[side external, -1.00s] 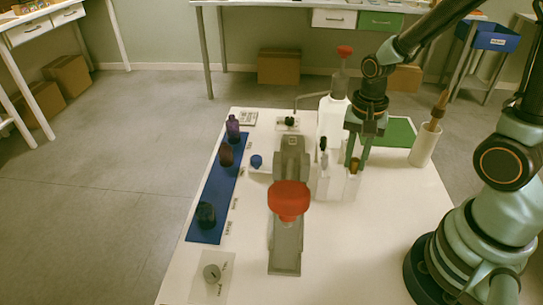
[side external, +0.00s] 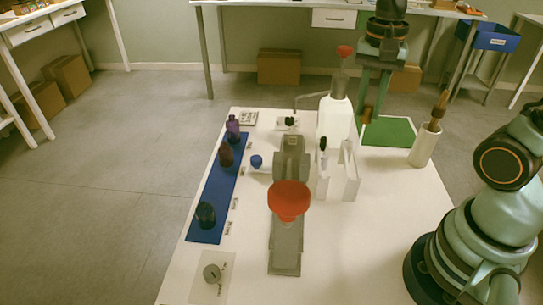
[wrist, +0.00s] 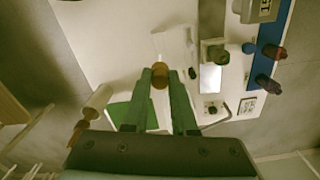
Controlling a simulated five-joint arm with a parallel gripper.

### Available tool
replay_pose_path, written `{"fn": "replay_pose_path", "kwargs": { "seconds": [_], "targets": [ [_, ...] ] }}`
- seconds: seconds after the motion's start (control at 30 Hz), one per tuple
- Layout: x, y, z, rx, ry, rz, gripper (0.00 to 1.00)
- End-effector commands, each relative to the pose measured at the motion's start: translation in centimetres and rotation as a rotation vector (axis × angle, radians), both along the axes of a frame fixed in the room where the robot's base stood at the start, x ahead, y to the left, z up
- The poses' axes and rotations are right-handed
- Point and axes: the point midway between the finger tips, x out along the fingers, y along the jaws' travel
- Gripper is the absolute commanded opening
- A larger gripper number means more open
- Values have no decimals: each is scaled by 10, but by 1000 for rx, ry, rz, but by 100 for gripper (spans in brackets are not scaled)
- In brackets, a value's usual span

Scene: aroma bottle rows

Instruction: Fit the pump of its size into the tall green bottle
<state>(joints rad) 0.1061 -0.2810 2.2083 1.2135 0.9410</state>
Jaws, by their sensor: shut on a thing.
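My gripper (side external: 368,108) is shut on a brown-collared pump (side external: 367,114), with a thin pale tube below it. It holds the pump in the air beyond the white rack (side external: 351,180). In the wrist view the pump (wrist: 160,75) sits between the two fingertips (wrist: 160,82). A second pump with a dark top (side external: 323,144) stands in the rack. A dark, faintly greenish piece (side external: 290,121) is on a small white plate at the back. A very dark bottle (side external: 206,214) stands on the blue mat (side external: 207,236). I cannot tell which is the tall green bottle.
A purple bottle (side external: 233,127) and a brown bottle (side external: 226,154) stand on the mat. A grey press with a red knob (side external: 289,198) fills the middle. A white bottle with a red-topped pump (side external: 333,118) stands near the rack. The right table front is clear.

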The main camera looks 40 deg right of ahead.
Motion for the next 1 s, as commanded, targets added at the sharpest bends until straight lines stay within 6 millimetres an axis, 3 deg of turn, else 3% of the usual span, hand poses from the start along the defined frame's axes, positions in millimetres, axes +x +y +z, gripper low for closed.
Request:
{"fn": "replay_pose_path", "kwargs": {
  "seconds": [0.2,0.43,0.67,1.0],
  "targets": [
    [1,0,43,0,-4,0,0],
    [5,1,60,0,2,1,0],
    [45,16,49,0,7,5,0],
    [116,52,9,0,6,3,0]
  ]
}}
